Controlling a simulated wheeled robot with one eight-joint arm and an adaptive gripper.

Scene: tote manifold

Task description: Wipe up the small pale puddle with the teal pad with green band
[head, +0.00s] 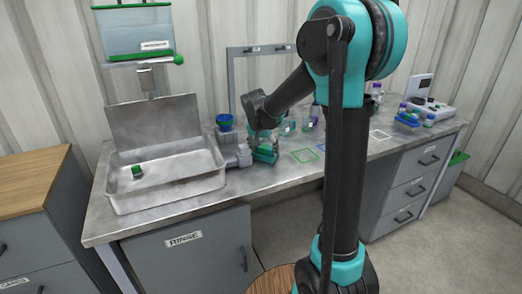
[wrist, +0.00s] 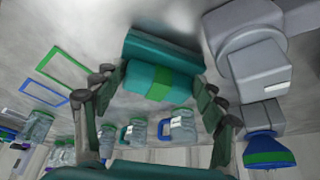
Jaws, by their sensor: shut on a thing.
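The teal pad with green band (wrist: 160,84) is between the fingers of my gripper (wrist: 158,92) in the wrist view. My gripper is shut on it. A second teal block or holder (wrist: 160,50) lies right behind the pad; I cannot tell if they touch. In the head view my gripper (head: 262,142) is low over the bench, right of the sink basin, with teal and green (head: 265,156) at its tip. I cannot make out the pale puddle in either view.
A grey fitting (head: 238,157) and a blue funnel-like cup (head: 225,122) stand close left of my gripper. The metal basin (head: 165,190) holds a small green item (head: 137,171). Clear jugs (wrist: 182,126) stand behind.

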